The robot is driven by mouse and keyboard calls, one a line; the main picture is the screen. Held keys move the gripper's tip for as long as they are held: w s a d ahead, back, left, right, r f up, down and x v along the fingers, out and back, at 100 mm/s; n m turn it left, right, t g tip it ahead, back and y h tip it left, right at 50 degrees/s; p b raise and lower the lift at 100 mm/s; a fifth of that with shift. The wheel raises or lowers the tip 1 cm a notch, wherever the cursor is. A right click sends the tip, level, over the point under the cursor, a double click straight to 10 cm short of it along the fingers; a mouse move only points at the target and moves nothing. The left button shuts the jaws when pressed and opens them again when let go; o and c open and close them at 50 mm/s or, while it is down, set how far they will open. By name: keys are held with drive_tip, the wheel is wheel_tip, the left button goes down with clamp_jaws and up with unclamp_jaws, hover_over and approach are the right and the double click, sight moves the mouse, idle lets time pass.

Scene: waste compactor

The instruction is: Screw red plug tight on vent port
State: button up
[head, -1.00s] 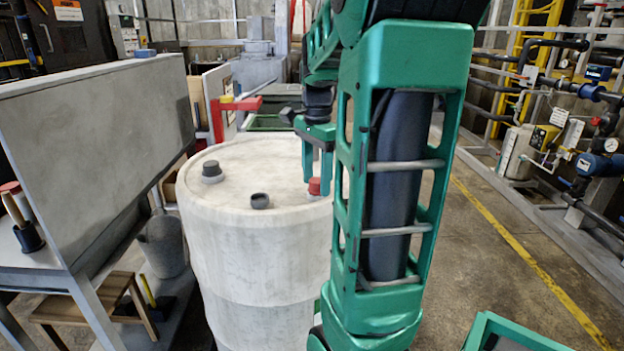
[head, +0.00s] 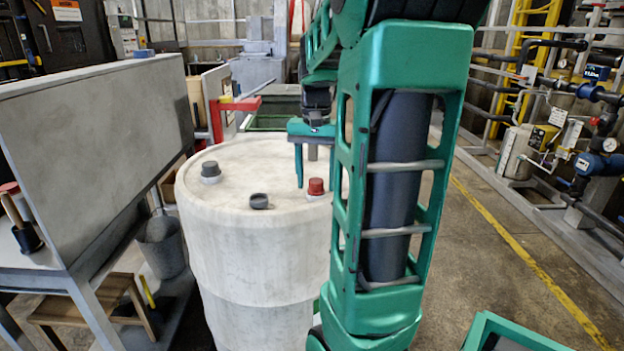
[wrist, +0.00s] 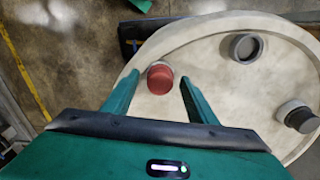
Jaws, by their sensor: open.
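The red plug (head: 316,187) sits upright on a pale collar, the vent port, near the right edge of the white drum's top (head: 245,165). It also shows as a round red cap in the wrist view (wrist: 160,77). My gripper (wrist: 160,84) is open, with one green finger to each side of the plug. A gap shows between each finger and the plug. In the head view my gripper's left finger (head: 299,168) hangs left of and behind the plug, and my arm partly hides the right side.
The drum top also carries a dark grey cap (head: 210,170) on a pale collar and a low dark grey fitting (head: 259,201). A grey slanted panel (head: 100,140) stands left of the drum. A red bracket (head: 232,106) stands behind it.

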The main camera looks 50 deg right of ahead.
drive_tip(key=n, duration=0.5)
drive_tip(key=shift+n, duration=0.4)
drive_tip(key=n, duration=0.5)
drive_tip(key=shift+n, duration=0.3)
drive_tip(key=c, duration=1.2)
drive_tip(key=shift+o, duration=0.3)
drive_tip(key=shift+c, duration=0.6)
drive_tip(key=m, duration=0.5)
drive_tip(key=shift+m, duration=0.3)
